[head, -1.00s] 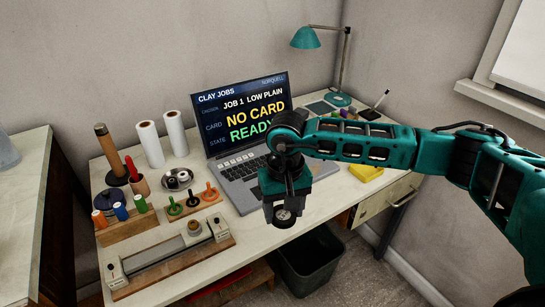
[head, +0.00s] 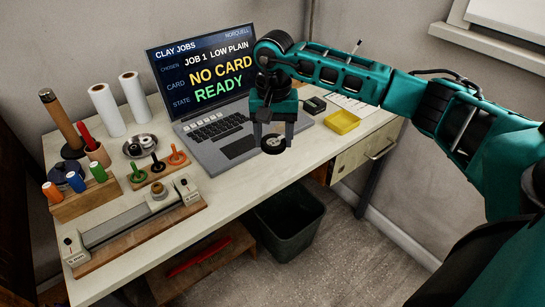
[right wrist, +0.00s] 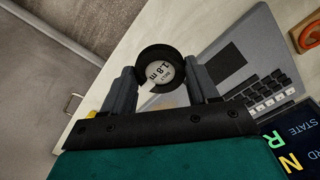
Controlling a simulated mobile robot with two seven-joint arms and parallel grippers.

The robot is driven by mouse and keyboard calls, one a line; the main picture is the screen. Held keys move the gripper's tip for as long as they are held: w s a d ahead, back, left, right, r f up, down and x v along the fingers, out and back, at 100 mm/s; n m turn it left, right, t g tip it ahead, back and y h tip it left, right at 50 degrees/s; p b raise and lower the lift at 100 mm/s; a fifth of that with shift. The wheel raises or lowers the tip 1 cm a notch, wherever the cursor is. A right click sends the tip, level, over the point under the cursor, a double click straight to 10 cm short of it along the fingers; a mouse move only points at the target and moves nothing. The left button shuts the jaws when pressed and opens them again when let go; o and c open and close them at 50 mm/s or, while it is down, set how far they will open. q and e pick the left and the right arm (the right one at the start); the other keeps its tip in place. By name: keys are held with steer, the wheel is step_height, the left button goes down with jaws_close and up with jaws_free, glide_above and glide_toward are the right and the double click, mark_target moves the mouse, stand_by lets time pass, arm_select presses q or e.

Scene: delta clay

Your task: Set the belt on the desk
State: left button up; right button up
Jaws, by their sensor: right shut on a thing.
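The belt (head: 273,145) is a small black coil with a pale round label. In the right wrist view the belt (right wrist: 158,60) reads "1.8 m". My right gripper (head: 271,138) is shut on it, the coil between its two fingers. It hangs beside the right front corner of the laptop, over the pale desk (head: 245,188). I cannot tell whether the coil touches the desk top. My left gripper is not in view.
The laptop (head: 215,130) stands left of the belt. A yellow tray (head: 342,122) and a black box (head: 314,105) are to the right. A wooden-based bar fixture (head: 130,240) lies front left. A dark bin (head: 288,222) stands below the desk's front edge.

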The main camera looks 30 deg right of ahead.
mark_target(273, 167)
step_height(273, 167, down, 7)
steer(key=shift+r+b, duration=0.2)
steer(key=shift+b, duration=0.1)
steer(key=shift+f, duration=0.15)
steer(key=o, duration=1)
steer(key=shift+o, duration=0.2)
